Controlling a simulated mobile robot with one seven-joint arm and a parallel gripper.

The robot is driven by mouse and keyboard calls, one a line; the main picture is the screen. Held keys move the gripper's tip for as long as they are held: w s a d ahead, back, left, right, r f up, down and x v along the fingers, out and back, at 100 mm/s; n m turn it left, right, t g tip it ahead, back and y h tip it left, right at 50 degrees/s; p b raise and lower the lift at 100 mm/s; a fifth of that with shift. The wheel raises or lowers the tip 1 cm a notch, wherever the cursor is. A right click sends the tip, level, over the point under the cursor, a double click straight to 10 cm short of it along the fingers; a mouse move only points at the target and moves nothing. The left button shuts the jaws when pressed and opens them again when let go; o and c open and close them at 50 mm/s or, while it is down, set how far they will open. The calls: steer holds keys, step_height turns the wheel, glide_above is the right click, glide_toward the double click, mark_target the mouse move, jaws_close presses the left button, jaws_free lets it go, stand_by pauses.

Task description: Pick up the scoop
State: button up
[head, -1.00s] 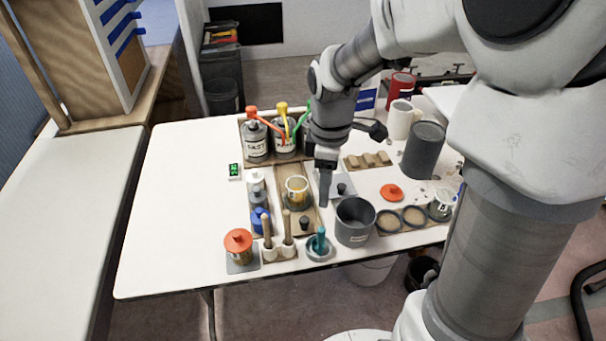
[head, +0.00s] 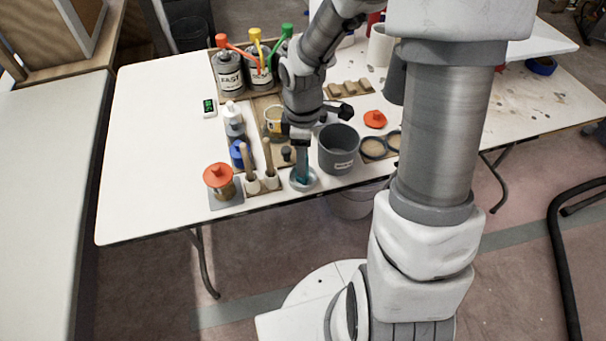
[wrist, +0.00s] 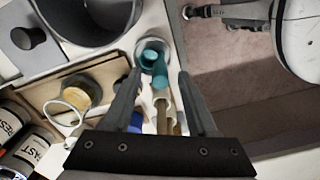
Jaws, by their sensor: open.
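The scoop looks to be the teal piece (head: 302,176) standing in a small round grey holder (head: 303,187) near the table's front edge. In the wrist view the teal scoop (wrist: 150,59) shows just ahead of the gap between my fingertips. My gripper (head: 302,148) points down just above it in the head view, and its fingers partly hide it there. In the wrist view my gripper (wrist: 159,74) has its two fingers wide apart with nothing held. I cannot tell whether the fingertips reach down beside the scoop.
A grey bucket (head: 339,150) stands close right of the holder. Labelled cans with coloured spouts (head: 230,76) stand at the back. The table's left part is clear.

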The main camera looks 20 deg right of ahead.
step_height(320, 180, down, 2)
steer(key=shift+f, duration=0.1)
jaws_close()
stand_by(0.5)
steer(key=shift+r, duration=0.65)
steer(key=r+p, duration=0.1)
steer(key=r, duration=0.3)
steer(key=shift+s+d+p, duration=0.1)
steer(key=shift+d+p, duration=0.1)
steer(key=shift+p, duration=0.15)
steer(key=s+d+r+p, duration=0.3)
steer(key=s+d+r, duration=0.3)
steer(key=s+d, duration=0.2)
